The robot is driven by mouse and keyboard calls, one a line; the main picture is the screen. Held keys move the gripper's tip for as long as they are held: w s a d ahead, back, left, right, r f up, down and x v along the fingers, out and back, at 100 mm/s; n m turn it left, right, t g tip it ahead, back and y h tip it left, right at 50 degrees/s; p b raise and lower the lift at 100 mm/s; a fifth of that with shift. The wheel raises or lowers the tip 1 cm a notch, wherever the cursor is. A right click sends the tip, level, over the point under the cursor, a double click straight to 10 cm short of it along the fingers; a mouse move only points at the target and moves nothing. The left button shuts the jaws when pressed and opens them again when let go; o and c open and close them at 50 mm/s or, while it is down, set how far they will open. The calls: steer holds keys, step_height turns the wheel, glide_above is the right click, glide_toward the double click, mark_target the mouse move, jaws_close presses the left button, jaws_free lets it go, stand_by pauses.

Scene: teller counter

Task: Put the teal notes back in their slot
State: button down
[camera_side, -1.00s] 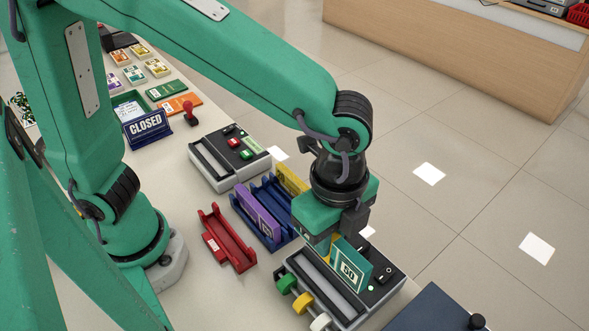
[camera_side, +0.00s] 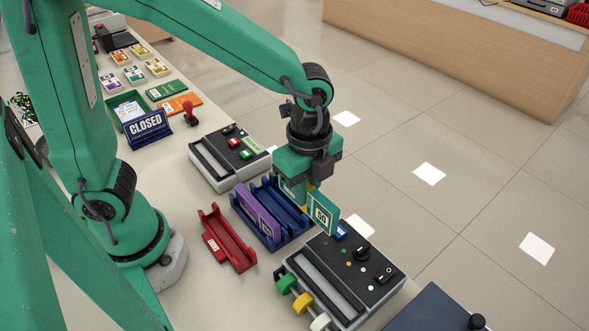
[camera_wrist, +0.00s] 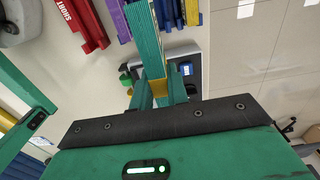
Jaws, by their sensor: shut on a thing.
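My gripper (camera_side: 309,200) is shut on the teal notes (camera_side: 323,214), a strapped bundle marked 50. It holds them upright above the counter, between the blue slotted tray and the counting machine. In the wrist view the teal bundle (camera_wrist: 146,45) stands between the fingers of my gripper (camera_wrist: 158,88). The blue slotted tray (camera_side: 272,241) is left of my gripper, with purple notes (camera_side: 261,212) in its left slot. A bare slot shows beside them. The tray's far right part is hidden by my gripper; yellow notes (camera_wrist: 192,12) show there in the wrist view.
A black counting machine (camera_side: 340,280) with coloured knobs stands in front of the tray. A red tray (camera_side: 229,240) is at left, and a second machine (camera_side: 228,157) behind. A CLOSED sign (camera_side: 147,129) is farther back. A dark box (camera_side: 435,311) is at front right.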

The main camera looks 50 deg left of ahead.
steer(key=a+f, duration=0.2)
steer(key=a, duration=0.8)
steer(key=shift+w+f, duration=0.15)
steer(key=shift+w, duration=0.05)
steer(key=shift+a+f, duration=0.1)
steer(key=shift+f, duration=0.05)
steer(key=shift+f, duration=1.8)
steer(key=shift+f, duration=2.25)
steer(key=c, duration=1.3)
jaws_free()
steer(key=shift+r, duration=0.15)
